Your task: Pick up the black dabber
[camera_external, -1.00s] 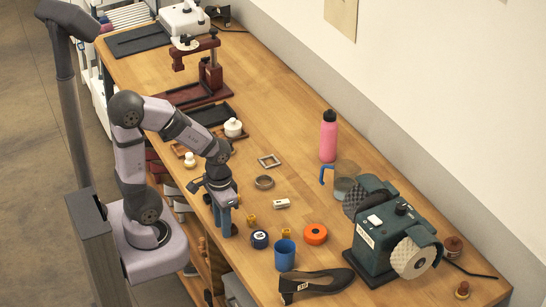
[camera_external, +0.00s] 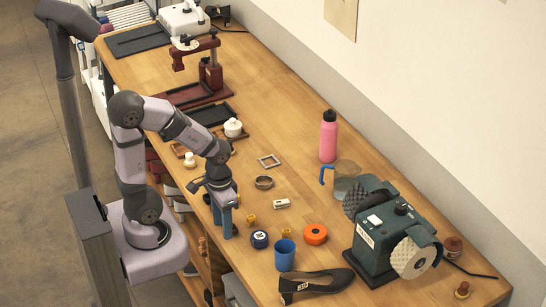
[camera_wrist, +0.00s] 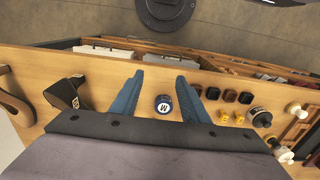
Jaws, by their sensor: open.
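My gripper (camera_external: 223,222) is pointed down over the bench near its front edge. In the wrist view its two blue fingers (camera_wrist: 160,82) stand wide apart with nothing held between them. Several small dark dabber-like blocks sit in a row to the right of the fingers in the wrist view. The rightmost one (camera_wrist: 245,97) looks darkest and may be the black dabber; their shades are hard to tell apart. In the external view the row is mostly hidden by my gripper.
A round blue-and-white tin (camera_wrist: 163,104) shows between the fingers. Two yellow pieces (camera_wrist: 232,118) and a dark bottle (camera_wrist: 260,117) lie near the dark row.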

